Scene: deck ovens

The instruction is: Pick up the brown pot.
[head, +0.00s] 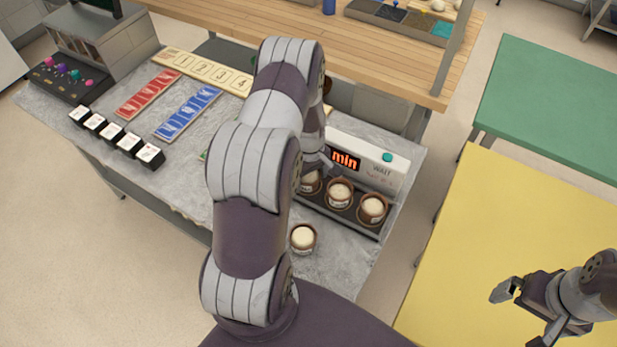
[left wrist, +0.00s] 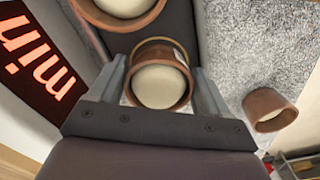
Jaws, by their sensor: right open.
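Several brown pots with pale, cream-coloured contents stand by the timer unit. One brown pot (left wrist: 161,86) sits between the two fingers of my left gripper (left wrist: 163,88) in the left wrist view. In the head view this pot (head: 310,184) is at the left end of the dark tray, partly hidden by my left gripper (head: 317,160). I cannot tell whether the fingers press on it. Two more pots, a middle one (head: 340,194) and a right one (head: 373,209), stand on the tray. Another pot (head: 303,238) stands apart on the grey counter. My right gripper (head: 525,311) is open and empty above the yellow table.
The timer unit (head: 385,175) with a lit "min" display stands behind the pots. Red cards (head: 148,93), blue cards (head: 188,111) and small black-and-white blocks (head: 113,133) lie on the counter's left. The yellow table (head: 520,220) and green table (head: 550,100) look clear.

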